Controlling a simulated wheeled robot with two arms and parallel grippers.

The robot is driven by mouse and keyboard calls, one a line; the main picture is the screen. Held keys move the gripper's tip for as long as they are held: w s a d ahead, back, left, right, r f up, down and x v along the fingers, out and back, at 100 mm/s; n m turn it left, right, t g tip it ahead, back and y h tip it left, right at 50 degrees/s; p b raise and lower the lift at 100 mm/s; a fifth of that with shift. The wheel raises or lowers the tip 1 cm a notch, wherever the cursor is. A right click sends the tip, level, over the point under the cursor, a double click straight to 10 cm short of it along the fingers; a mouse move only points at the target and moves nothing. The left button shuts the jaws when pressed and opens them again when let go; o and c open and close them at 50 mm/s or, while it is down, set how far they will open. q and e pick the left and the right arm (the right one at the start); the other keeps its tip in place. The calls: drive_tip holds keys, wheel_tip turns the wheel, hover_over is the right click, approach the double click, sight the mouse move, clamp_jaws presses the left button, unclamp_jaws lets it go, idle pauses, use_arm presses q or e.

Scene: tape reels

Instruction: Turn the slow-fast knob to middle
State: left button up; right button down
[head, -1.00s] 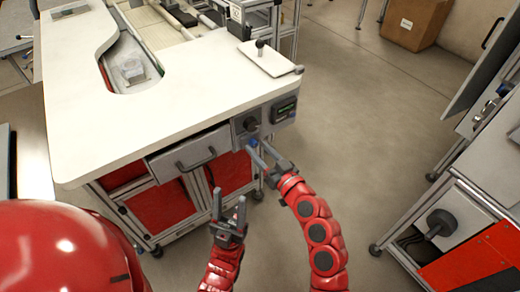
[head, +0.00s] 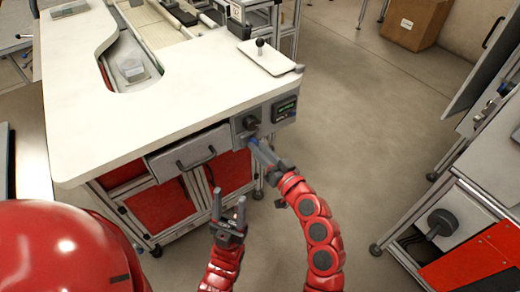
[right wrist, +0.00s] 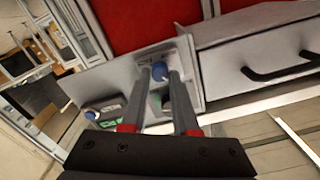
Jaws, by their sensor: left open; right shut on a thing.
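The grey control panel (head: 238,131) is on the front of the white workbench, right of the drawer. My right gripper (head: 254,143) is at the lower part of the panel, its fingers close together. My left gripper (head: 229,206) is open and empty, below and in front of the drawer.
The drawer (head: 188,152) with its dark handle is left of the panel, above red bins (head: 160,206). A display (head: 285,110) is at the panel's right. A white plate with a lever (head: 268,58) lies on the worktop (head: 160,108).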

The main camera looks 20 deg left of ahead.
drive_tip(key=m, duration=0.2)
drive_tip(key=shift+m, duration=2.1)
drive_tip(key=shift+f, duration=0.1)
drive_tip(key=c, duration=0.7)
unclamp_jaws()
drive_tip(key=shift+b+v, duration=0.45)
drive_tip(key=shift+v, duration=8.3)
drive_tip(key=shift+w, duration=0.1)
